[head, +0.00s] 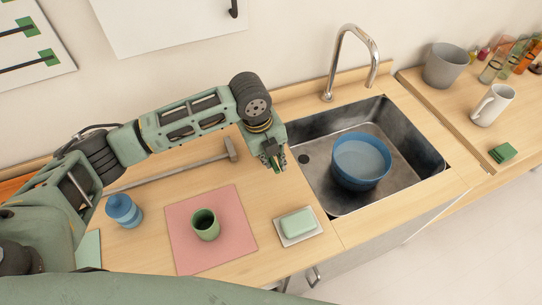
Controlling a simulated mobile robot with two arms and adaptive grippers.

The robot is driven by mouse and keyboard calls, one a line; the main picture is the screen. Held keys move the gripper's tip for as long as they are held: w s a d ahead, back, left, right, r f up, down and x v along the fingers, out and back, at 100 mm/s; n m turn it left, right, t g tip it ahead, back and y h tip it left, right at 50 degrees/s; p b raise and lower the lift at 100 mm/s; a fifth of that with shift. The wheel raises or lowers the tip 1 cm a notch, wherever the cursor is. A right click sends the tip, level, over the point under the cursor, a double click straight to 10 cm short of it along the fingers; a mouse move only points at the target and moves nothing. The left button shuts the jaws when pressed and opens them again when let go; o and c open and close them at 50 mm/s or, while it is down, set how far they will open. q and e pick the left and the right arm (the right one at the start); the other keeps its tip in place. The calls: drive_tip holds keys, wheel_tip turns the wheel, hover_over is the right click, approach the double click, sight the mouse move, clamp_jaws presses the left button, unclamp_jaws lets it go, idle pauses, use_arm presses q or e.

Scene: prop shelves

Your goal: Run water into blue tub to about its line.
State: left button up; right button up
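The blue tub (361,183) stands upright in the right part of the metal sink (322,186). Inside it is a pale, flat surface that looks like water, below the rim; I cannot make out a fill line. The curved metal tap (373,58) rises behind the sink, its spout turned toward the basin. No stream shows from it. My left gripper (276,163) points down over the counter at the sink's left edge, apart from the tub. Its fingers are too small and foreshortened to tell whether they are open. My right gripper is not in view.
On the counter are a hammer (178,170), a blue cup (123,211), a green cup (205,225) on a pink mat (240,238), and a soap dish (309,238). At right are a grey pot (445,67), a white mug (491,106) and several bottles.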

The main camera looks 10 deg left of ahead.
use_arm(q)
drive_tip(key=o, duration=0.3)
drive_tip(key=shift+o, duration=0.2)
wheel_tip(320, 180, up, 12)
drive_tip(key=s+a, duration=0.1)
drive_tip(key=a, duration=0.1)
drive_tip(key=shift+s, duration=0.2)
drive_tip(key=shift+f, duration=0.1)
drive_tip(key=shift+s+d+f, duration=0.1)
